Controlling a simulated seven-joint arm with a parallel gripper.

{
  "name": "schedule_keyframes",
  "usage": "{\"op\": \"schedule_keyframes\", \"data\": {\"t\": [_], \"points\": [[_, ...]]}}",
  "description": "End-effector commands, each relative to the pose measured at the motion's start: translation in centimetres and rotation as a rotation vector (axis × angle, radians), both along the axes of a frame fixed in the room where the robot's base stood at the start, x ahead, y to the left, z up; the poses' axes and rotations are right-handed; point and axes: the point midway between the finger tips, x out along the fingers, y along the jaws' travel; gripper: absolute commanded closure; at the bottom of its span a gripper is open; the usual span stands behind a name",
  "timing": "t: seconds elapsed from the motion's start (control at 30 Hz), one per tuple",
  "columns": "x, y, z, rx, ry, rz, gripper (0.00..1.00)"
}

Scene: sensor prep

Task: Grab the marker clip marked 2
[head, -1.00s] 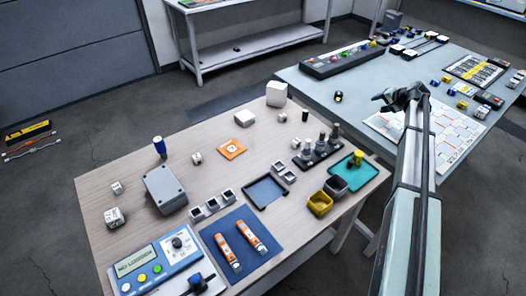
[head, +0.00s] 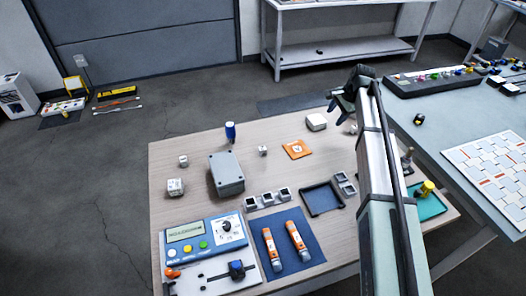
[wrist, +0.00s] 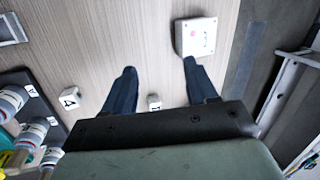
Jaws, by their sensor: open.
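Several small white blocks that may be marker clips lie on the wooden table. In the wrist view one small block (wrist: 154,102) lies below and between my fingers, with a dark stroke on its face. Another (wrist: 70,98) lies to its left with a dark character. I cannot read a clear 2 on any block. In the head view more white blocks stand at the left (head: 175,187), further back (head: 183,160) and beyond the grey box (head: 263,150). My gripper (head: 343,100) is open and empty above the table's far right part; it also shows in the wrist view (wrist: 159,66).
A larger white block (wrist: 196,37) lies near the right fingertip. The grey box (head: 227,175), blue bottle (head: 230,132), orange tile (head: 297,149) and dark tray (head: 322,199) stand on the table. My arm hides its right part. A second table (head: 450,125) is at right.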

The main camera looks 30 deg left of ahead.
Motion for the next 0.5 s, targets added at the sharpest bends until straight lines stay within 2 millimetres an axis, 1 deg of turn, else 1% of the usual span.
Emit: {"op": "schedule_keyframes", "data": {"t": [0.03, 0.2, 0.27, 0.3, 0.4, 0.5], "points": [[-1.5, 2.4, 0.2, -0.017, 0.019, 0.001, 0.43], [-6.1, 8.6, 0.8, -0.083, 0.078, -0.022, 0.43], [-7.9, 10.7, 1.0, -0.11, 0.095, -0.033, 0.43], [-9.1, 12.0, 1.2, -0.127, 0.105, -0.041, 0.43], [-12.1, 15.1, 1.7, -0.172, 0.124, -0.061, 0.43], [-14.9, 17.7, 2.2, -0.213, 0.137, -0.084, 0.43]]}}
